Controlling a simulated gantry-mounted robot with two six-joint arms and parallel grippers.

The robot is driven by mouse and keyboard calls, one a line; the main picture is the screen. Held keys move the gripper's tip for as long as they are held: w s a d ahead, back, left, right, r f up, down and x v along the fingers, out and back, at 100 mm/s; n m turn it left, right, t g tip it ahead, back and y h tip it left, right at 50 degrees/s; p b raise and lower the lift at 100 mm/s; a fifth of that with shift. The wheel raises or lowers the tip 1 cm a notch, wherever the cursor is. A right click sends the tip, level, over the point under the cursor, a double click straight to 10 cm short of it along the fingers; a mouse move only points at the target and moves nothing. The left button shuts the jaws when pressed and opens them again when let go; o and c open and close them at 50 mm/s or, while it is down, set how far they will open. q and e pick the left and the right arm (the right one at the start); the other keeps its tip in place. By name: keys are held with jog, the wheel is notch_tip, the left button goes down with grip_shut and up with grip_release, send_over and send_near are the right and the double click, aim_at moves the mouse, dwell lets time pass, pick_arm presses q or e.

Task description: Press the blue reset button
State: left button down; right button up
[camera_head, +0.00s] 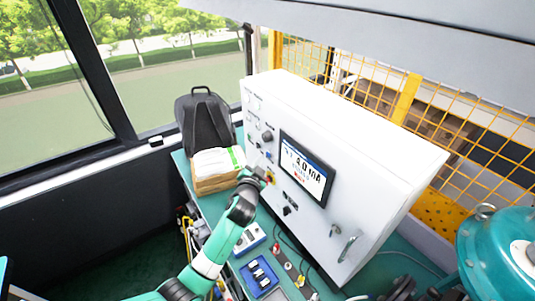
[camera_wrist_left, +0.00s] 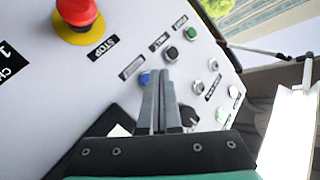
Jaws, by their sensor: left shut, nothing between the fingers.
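A blue button (camera_wrist_left: 145,79) sits on the white panel, partly hidden by the left gripper's fingers in the left wrist view. My left gripper (camera_wrist_left: 160,74) is shut and empty, its fingertips in front of the panel just right of the blue button in that view. I cannot tell whether they touch it. In the head view the left gripper (camera_head: 262,174) is at the left part of the white cabinet's front (camera_head: 345,215), left of the display (camera_head: 305,168). My right gripper is not in view.
A red stop button on a yellow base (camera_wrist_left: 77,18) is at upper left in the wrist view. A black button (camera_wrist_left: 171,54), a green button (camera_wrist_left: 193,33) and a dark knob (camera_wrist_left: 188,116) are near the fingers. A cardboard box (camera_head: 217,177) and backpack (camera_head: 205,120) stand left of the cabinet.

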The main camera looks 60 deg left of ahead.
pick_arm(q)
jog(key=s+p, duration=0.3)
jog(key=s, duration=0.2)
jog(key=shift+d, duration=0.1)
dwell(0.4)
dwell(0.7)
